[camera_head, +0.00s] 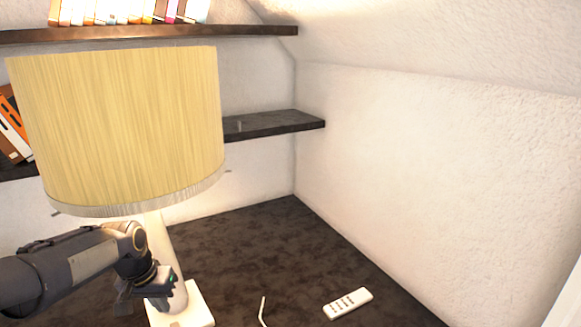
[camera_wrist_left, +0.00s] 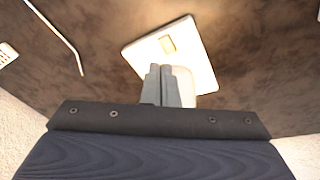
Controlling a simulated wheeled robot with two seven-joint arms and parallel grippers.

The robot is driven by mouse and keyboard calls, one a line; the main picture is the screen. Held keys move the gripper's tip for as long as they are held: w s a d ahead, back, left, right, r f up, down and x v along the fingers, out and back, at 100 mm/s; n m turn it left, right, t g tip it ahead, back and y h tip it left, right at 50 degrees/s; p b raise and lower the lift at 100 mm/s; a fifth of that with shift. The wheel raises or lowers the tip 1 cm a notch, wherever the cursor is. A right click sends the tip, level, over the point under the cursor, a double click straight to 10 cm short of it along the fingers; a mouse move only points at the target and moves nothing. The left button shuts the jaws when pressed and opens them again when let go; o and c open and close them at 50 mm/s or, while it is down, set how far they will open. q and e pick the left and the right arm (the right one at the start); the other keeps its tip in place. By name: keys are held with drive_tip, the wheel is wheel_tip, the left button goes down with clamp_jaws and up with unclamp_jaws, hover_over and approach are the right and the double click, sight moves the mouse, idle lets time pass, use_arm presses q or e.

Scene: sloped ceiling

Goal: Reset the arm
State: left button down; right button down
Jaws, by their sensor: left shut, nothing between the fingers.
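My left arm comes in from the left in the head view, and its gripper (camera_head: 150,292) is in front of the lower stem of a table lamp (camera_head: 120,125). The lamp has a wide yellow shade and a white square base (camera_head: 197,312). In the left wrist view the two grey fingers (camera_wrist_left: 171,88) are together with nothing between them. They point toward the lamp base (camera_wrist_left: 203,62), which has a small tan square on it. I cannot tell whether the fingers touch the lamp. My right gripper is not in view.
A white remote (camera_head: 347,303) and a thin white bent stick (camera_head: 262,312) lie on the dark tabletop (camera_head: 270,240). Shelves (camera_head: 270,124) with books (camera_head: 130,12) run along the back wall. A white wall and sloped ceiling close the right side. The tabletop behind the remote is clear.

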use_arm(q)
drive_tip(key=s+d+r+t+h, duration=0.1)
drive_tip(key=s+d, duration=0.2)
drive_tip(key=s, duration=0.5)
drive_tip(key=s+d+t+h, duration=0.1)
drive_tip(key=s+d, duration=0.3)
drive_tip(key=s, duration=0.4)
drive_tip(key=s+d+r+t+h, duration=0.1)
drive_tip(key=s+d, duration=0.2)
drive_tip(key=s, duration=0.6)
drive_tip(key=shift+d+r+n, duration=0.3)
drive_tip(key=shift+n, duration=0.1)
drive_tip(key=w+a+f+n+g+y+p, duration=0.1)
drive_tip(key=w+a+n+y, duration=0.2)
drive_tip(key=w, duration=0.9)
drive_tip(key=w+a+f+n+g+y+p, duration=0.1)
drive_tip(key=w+a, duration=0.4)
drive_tip(key=w, duration=0.8)
drive_tip(key=shift+a+f+n+g+y, duration=0.2)
drive_tip(key=shift+n+g+y, duration=0.1)
drive_tip(key=shift+n+y, duration=0.6)
